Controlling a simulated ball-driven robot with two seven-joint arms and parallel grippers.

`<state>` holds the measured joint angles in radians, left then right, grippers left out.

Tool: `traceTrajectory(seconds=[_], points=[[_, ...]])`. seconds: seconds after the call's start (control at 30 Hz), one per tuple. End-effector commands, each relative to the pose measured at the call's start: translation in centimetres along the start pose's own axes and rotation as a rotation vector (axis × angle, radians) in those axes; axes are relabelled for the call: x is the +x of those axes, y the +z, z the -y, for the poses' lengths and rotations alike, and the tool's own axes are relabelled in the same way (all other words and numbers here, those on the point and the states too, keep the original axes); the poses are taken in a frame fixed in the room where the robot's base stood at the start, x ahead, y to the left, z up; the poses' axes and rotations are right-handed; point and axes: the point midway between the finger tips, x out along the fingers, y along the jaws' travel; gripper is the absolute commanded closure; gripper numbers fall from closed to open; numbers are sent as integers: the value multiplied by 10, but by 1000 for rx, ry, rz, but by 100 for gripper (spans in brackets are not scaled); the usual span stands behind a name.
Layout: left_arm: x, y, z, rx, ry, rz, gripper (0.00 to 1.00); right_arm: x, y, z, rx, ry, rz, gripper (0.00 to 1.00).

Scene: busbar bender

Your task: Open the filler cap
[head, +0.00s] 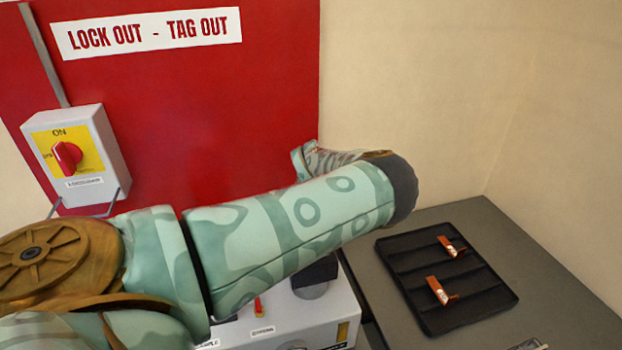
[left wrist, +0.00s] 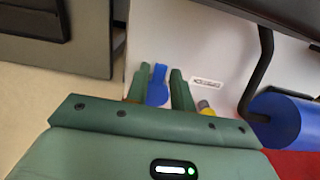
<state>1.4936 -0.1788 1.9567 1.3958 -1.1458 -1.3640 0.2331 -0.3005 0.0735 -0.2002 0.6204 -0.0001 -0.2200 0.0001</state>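A blue cap with a raised, upright-looking grip (left wrist: 157,88) is on the white machine surface in the left wrist view. I take it to be the filler cap. My left gripper (left wrist: 159,92) has its two green fingers spread, one on either side of the cap. A small gap shows beside the raised grip; whether the fingers touch the cap's round base I cannot tell. In the head view my left arm crosses the picture and hides the cap and the left gripper. My right gripper is in neither view.
A blue cylinder (left wrist: 286,121) with a bent black bar (left wrist: 262,70) is right of the fingers. A yellow part (left wrist: 205,107) is closer. In the head view, a red-knob switch (head: 68,157) is on the left and a black tray (head: 470,313) with orange pieces is on the grey table.

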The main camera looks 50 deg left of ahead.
Motion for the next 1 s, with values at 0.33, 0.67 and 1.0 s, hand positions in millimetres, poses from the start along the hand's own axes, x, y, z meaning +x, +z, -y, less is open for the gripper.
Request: traceTrajectory(seconds=[0.33, 0.67, 1.0], points=[[-4, -2, 0, 0, 3, 38, 100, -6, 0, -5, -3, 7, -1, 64], [-15, -18, -1, 0, 7, 364, 100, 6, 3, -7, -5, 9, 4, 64], [-26, -24, 0, 0, 0, 498, 100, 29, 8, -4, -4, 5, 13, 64]])
